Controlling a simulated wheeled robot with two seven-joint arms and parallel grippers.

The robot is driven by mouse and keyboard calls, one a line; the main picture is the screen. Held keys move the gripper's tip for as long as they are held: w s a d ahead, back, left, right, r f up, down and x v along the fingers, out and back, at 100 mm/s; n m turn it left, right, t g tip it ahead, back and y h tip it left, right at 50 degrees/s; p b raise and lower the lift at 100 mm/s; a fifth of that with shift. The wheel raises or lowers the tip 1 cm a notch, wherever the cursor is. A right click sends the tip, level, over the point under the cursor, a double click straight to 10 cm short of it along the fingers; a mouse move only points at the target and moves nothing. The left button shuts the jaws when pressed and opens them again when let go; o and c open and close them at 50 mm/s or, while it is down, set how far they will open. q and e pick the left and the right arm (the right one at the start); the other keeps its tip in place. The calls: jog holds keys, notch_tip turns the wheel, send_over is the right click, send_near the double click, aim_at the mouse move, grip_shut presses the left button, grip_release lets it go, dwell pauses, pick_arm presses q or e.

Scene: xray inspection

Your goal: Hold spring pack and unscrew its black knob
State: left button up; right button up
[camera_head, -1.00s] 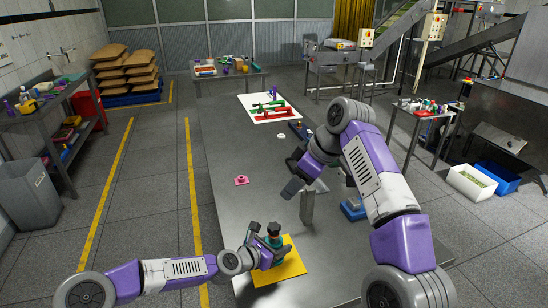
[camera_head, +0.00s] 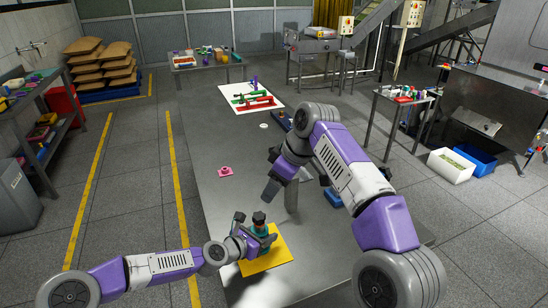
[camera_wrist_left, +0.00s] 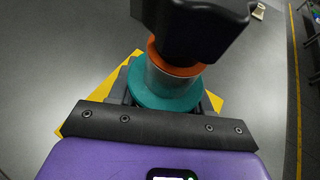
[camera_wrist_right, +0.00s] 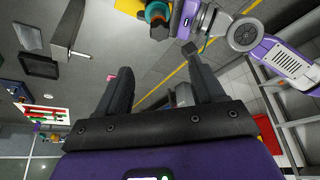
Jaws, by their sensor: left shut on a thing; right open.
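The spring pack (camera_wrist_left: 165,88) stands upright on a yellow mat (camera_head: 287,252) near the front of the table. In the left wrist view it has a teal base, a clear middle and an orange ring under its black knob (camera_wrist_left: 205,22). My left gripper (camera_head: 257,239) is shut on its lower part, and the fingers are mostly hidden below the teal base. The knob (camera_head: 258,218) is free on top. My right gripper (camera_head: 272,188) is open and empty, above the table and behind the spring pack. The right wrist view shows its two spread fingers (camera_wrist_right: 162,90) with nothing between them.
A pink part (camera_head: 226,171) lies left of my right gripper. A white board (camera_head: 237,88) with red and green parts lies at the far end. Table space left of the mat is bare.

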aim_at(260, 215)
jog(key=x, duration=1.3)
jog(key=shift+s+d+f, duration=0.15)
jog(key=shift+d+f, duration=0.1)
jog(key=c, duration=1.1)
jog(key=n+g, duration=0.1)
jog(key=n, duration=0.3)
jog(key=shift+g, duration=0.4)
jog(key=shift+c, duration=0.2)
jog(key=shift+n+g, duration=0.4)
jog(key=shift+n, duration=0.9)
jog(key=shift+w+n+g, duration=0.1)
jog(key=shift+n+g, duration=0.25)
jog(key=shift+n, duration=0.5)
jog(key=shift+w+n+g, duration=0.15)
jog(key=shift+n+g, duration=0.2)
jog(key=shift+n, duration=0.5)
